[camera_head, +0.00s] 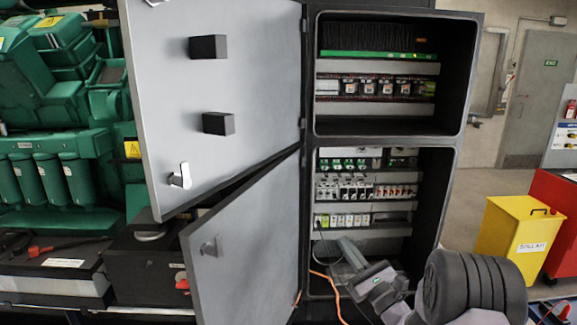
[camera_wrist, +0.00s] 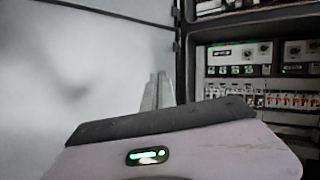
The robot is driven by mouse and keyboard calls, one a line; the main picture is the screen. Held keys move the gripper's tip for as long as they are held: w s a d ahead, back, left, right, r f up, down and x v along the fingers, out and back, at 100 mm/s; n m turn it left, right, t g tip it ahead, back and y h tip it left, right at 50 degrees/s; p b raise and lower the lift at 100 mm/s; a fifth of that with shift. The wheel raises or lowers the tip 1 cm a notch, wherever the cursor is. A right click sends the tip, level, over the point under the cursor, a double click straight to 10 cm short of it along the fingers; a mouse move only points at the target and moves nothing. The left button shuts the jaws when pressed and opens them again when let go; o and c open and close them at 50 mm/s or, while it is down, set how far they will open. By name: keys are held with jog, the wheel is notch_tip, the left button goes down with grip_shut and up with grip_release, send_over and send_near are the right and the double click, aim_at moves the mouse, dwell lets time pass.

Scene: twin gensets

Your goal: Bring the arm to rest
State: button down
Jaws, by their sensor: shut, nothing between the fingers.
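My gripper (camera_head: 352,254) is at the lower front of the open control cabinet, before its lower compartment (camera_head: 402,240). Its fingers are together with nothing between them. In the wrist view the closed fingers (camera_wrist: 156,92) stand up beyond the gripper body with its green light. My arm reaches in from the lower right of the head view. The lower grey door (camera_head: 250,255) and the upper grey door (camera_head: 220,75) both hang open to the left. Whether the gripper touches anything is not clear.
Rows of breakers (camera_head: 365,190) fill the lower compartment. An orange cable (camera_head: 331,287) hangs near my gripper. A green engine (camera_head: 60,150) and black batteries (camera_head: 145,265) are at left. A yellow bin (camera_head: 517,235) and a red cabinet (camera_head: 558,225) stand at right, with open floor behind.

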jog(key=s+a+r+n+g+y+b, duration=0.1)
jog(key=s+a+r+n+g+y, duration=0.25)
jog(key=s+a+n+g, duration=0.35)
jog(key=s+a+r+n+g+y, duration=0.2)
jog(key=s+a+r+n+g, duration=0.3)
jog(key=s+a, duration=0.5)
jog(key=s+a+f+n+g+h, duration=0.2)
jog(key=s+n+g+h, duration=0.15)
jog(key=s, duration=0.45)
jog(key=s+d+f+n+g+h+b, duration=0.1)
jog(key=s+d+f+n+h, duration=0.15)
jog(key=s, duration=0.35)
jog(key=s+d+f+n+h, duration=0.2)
jog(key=s+d+n+h, duration=0.15)
jog(key=s, duration=0.35)
jog(key=s+d+f+n+t+h, duration=0.1)
jog(key=s+d+n+t+h, duration=0.1)
jog(key=d, duration=0.6)
jog(key=t+h, duration=0.1)
jog(key=h, duration=0.1)
jog(key=shift+s+h, duration=0.2)
jog(key=shift+h, duration=0.2)
